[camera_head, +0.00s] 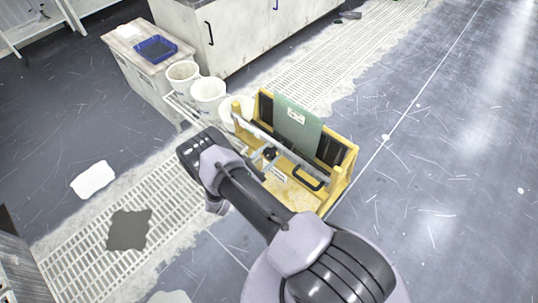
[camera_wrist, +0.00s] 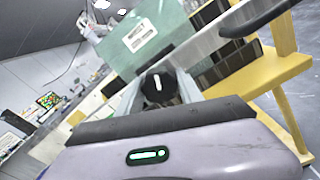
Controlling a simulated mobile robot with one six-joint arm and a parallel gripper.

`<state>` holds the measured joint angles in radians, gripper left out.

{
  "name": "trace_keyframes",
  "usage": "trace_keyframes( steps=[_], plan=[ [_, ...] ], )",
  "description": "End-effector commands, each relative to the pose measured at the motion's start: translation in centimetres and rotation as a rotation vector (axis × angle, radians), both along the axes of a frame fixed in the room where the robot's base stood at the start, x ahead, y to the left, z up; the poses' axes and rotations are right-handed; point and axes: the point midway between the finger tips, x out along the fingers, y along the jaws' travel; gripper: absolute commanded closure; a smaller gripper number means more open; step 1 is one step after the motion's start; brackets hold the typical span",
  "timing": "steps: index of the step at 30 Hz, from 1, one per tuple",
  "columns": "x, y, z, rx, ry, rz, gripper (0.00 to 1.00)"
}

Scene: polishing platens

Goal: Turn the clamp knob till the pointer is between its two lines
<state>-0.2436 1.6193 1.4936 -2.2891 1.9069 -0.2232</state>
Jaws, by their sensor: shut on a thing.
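The clamp knob (camera_wrist: 157,84) is a black round knob with a white pointer mark, low on the clamp in the wrist view. In that view the mark stands nearly upright. The two lines cannot be made out. My gripper (camera_wrist: 160,92) is shut on the knob, its pale fingers on either side of it. In the head view my gripper (camera_head: 263,158) is at the front of the yellow rack (camera_head: 342,177), by a small dark knob shape. A green plate (camera_head: 296,124) with a white label stands in the rack; it also shows in the wrist view (camera_wrist: 165,30).
A metal bar with a black handle (camera_head: 309,179) runs along the rack's front, close to my gripper. Several white buckets (camera_head: 208,91) stand left of the rack. A blue tray (camera_head: 155,49) sits on a cabinet behind. The floor to the right is mostly open.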

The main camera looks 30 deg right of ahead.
Motion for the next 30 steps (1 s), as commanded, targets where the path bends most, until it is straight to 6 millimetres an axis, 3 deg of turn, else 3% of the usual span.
trace_keyframes(
  steps=[15, 30],
  plan=[
    [-0.03, 0.0, -0.08, 0.117, -0.318, 0.0, 0.97],
    [-0.02, 0.0, -0.03, 0.144, -0.394, 0.001, 0.97]
  ],
)
